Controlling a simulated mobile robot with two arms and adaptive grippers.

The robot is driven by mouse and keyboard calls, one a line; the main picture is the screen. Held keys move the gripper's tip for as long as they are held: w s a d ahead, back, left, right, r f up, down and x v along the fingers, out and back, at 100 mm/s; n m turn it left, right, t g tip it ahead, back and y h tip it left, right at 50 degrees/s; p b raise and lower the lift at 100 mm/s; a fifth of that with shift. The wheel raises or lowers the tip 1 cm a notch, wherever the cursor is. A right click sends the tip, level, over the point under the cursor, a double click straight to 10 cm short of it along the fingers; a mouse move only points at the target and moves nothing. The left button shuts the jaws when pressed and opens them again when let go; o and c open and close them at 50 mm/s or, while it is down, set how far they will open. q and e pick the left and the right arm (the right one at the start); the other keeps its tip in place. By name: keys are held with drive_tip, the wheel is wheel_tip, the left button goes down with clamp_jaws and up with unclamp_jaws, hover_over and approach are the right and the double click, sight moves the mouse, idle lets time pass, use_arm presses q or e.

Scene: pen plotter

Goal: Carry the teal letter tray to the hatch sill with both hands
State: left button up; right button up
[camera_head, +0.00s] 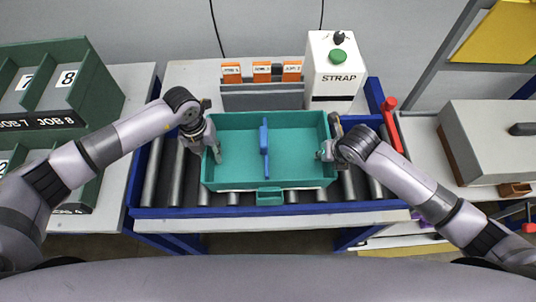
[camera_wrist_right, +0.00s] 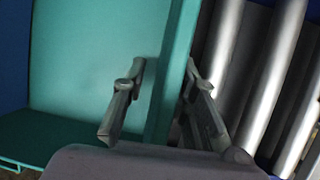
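The teal letter tray (camera_head: 240,182) sits level on a roller conveyor in the head view, with a blue divider (camera_head: 264,138) across its middle and a tab on its near side. My left gripper (camera_head: 214,152) is at the tray's left wall, one finger showing inside; its outer finger and grip are unclear. My right gripper (camera_head: 326,152) is at the right wall. In the right wrist view its fingers (camera_wrist_right: 165,100) straddle the tray's wall (camera_wrist_right: 172,70), one inside and one outside, with gaps on both sides. I cannot identify the hatch sill.
Rollers (camera_head: 174,170) show on both sides of the tray inside a blue frame (camera_head: 230,212). A white STRAP box (camera_head: 333,75) and orange-tabbed holders (camera_head: 262,72) stand behind. Green job bins (camera_head: 70,85) are left; a grey box (camera_head: 490,140) is right.

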use_arm(q)
drive_tip(key=shift+f, duration=0.45)
use_arm(e)
drive_tip(key=shift+w+f, duration=0.15)
drive_tip(key=shift+f, duration=0.25)
use_arm(q)
drive_tip(key=shift+d, duration=0.15)
clamp_jaws()
use_arm(e)
drive_tip(key=shift+a, duration=0.1)
clamp_jaws()
use_arm(q)
drive_tip(key=shift+d, duration=0.1)
use_arm(e)
drive_tip(key=shift+a, duration=0.1)
